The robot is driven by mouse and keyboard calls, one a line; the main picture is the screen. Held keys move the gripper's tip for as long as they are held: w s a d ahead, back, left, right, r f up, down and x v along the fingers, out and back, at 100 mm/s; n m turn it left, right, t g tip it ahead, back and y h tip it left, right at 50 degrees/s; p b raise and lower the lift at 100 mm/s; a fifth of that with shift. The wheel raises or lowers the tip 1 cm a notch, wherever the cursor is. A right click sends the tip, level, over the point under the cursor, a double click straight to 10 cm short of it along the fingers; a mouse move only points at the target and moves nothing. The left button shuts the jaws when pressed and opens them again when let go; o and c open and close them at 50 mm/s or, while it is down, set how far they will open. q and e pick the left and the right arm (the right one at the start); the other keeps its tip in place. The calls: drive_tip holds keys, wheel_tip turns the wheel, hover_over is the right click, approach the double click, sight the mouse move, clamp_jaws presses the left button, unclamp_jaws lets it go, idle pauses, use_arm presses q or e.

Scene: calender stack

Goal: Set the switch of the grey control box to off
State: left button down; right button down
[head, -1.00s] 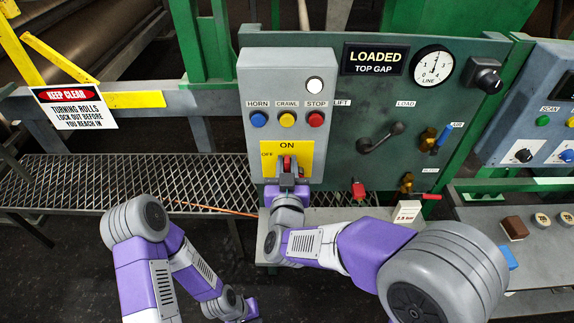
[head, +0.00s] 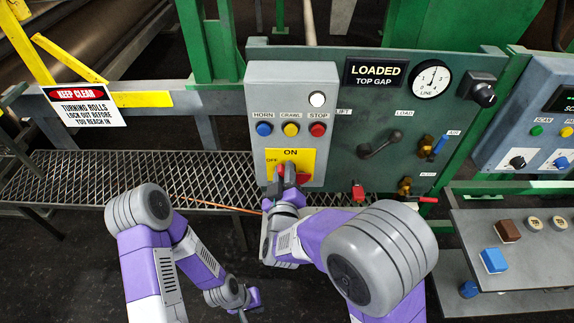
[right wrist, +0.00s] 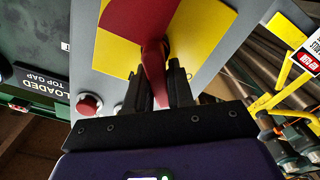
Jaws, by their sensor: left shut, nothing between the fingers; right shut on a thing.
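The grey control box (head: 257,100) stands upright at the middle of the head view. Its yellow plate (head: 308,157) reads ON at the top and OFF at the left. The red switch handle (head: 282,171) is in front of this plate, partly hidden by my right gripper (head: 290,177). In the right wrist view the red handle (right wrist: 154,70) runs between the dark fingers of my right gripper (right wrist: 162,88), which is shut on it. The handle's exact angle is hard to tell. My left gripper (head: 243,313) is shut and empty, low at the bottom edge, away from the box.
Horn, crawl and stop buttons (head: 290,129) sit above the plate. A green panel (head: 365,115) with a gauge, a black crank (head: 380,145) and valves is close on the right. A mesh walkway (head: 90,175) and a keep-clear sign (head: 84,105) are at the left.

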drive_tip(key=n+p, duration=0.1)
drive_tip(key=n, duration=0.1)
drive_tip(key=n+p, duration=0.1)
drive_tip(key=a+n+p, duration=0.1)
drive_tip(key=n, duration=0.1)
drive_tip(key=shift+f+n+p, duration=0.3)
drive_tip(key=shift+f+p, duration=0.05)
drive_tip(key=shift+a+f+n+p, duration=0.1)
drive_tip(key=shift+f+n+p, duration=0.15)
drive_tip(key=shift+n+p, duration=0.45)
drive_tip(key=shift+d+f+n+p, duration=0.1)
drive_tip(key=shift+f+n+p, duration=0.15)
drive_tip(key=shift+n, duration=0.85)
drive_tip(key=shift+a+f+n+p, duration=0.1)
drive_tip(key=shift+f+n+p, duration=0.1)
drive_tip(key=shift+n+p, duration=0.5)
drive_tip(key=shift+n, duration=0.3)
drive_tip(key=c, duration=1.1)
unclamp_jaws()
drive_tip(key=shift+s, duration=0.1)
drive_tip(key=s, duration=0.7)
drive_tip(key=shift+s, duration=0.25)
